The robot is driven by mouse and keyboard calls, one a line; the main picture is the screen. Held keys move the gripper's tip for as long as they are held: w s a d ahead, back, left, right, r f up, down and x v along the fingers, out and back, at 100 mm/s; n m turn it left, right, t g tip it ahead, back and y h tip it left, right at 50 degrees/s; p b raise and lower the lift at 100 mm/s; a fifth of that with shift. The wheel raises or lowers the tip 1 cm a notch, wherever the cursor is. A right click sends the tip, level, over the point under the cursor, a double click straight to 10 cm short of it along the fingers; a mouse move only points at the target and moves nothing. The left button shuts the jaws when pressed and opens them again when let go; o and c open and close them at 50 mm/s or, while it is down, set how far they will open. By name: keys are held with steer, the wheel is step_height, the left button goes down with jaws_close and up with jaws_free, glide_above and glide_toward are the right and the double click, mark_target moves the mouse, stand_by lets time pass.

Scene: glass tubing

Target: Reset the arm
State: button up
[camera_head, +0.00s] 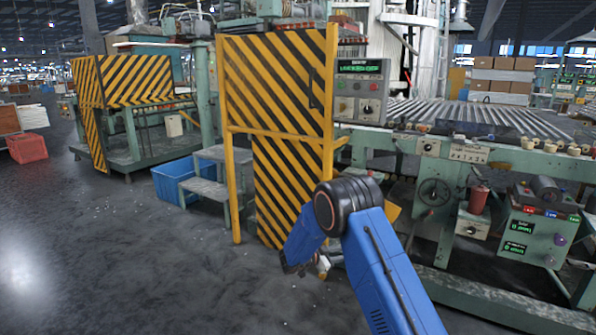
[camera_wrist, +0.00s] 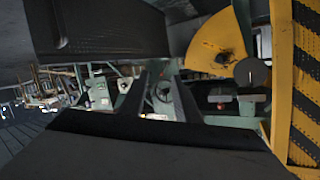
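My blue arm reaches forward and bends down at a dark elbow in the head view. My gripper (camera_head: 322,266) is low beside the arm, partly hidden behind it and too small there to judge. In the wrist view, two dark fingers of my gripper (camera_wrist: 163,80) stand apart, with machinery showing through the gap and nothing between them. No object is held.
A yellow-and-black striped guard (camera_head: 275,80) stands close in front of my arm; its striped edge also shows in the wrist view (camera_wrist: 306,80). A green roller conveyor (camera_head: 500,118) and control box (camera_head: 536,228) stand right. A blue bin (camera_head: 172,180) is left.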

step_height(320, 180, up, 21)
steer(key=n+t+y, duration=0.4)
steer(key=t+y, duration=0.1)
steer(key=y, duration=0.3)
steer(key=s+a+r+n+y, duration=0.1)
steer(key=s+r+n+y, duration=0.4)
steer(key=s+r, duration=0.7)
steer(key=s+d+r+n+g+y, duration=0.1)
steer(key=s+d+n+g+y, duration=0.2)
steer(key=s, duration=1.8)
steer(key=s+d+f+n+g+h, duration=0.1)
steer(key=s+d+f, duration=0.1)
steer(key=s, duration=0.7)
steer(key=s+d+f+n+g+h, duration=0.1)
steer(key=s+d+f+g, duration=0.1)
steer(key=s, duration=0.8)
steer(key=s+d+f+n+g+h, duration=0.1)
steer(key=s+d+f, duration=0.3)
steer(key=s, duration=0.5)
steer(key=shift+s+d+g+h, duration=0.2)
steer(key=shift+d+g+h, duration=0.1)
steer(key=shift+d+g, duration=0.2)
steer(key=shift+a+r, duration=0.1)
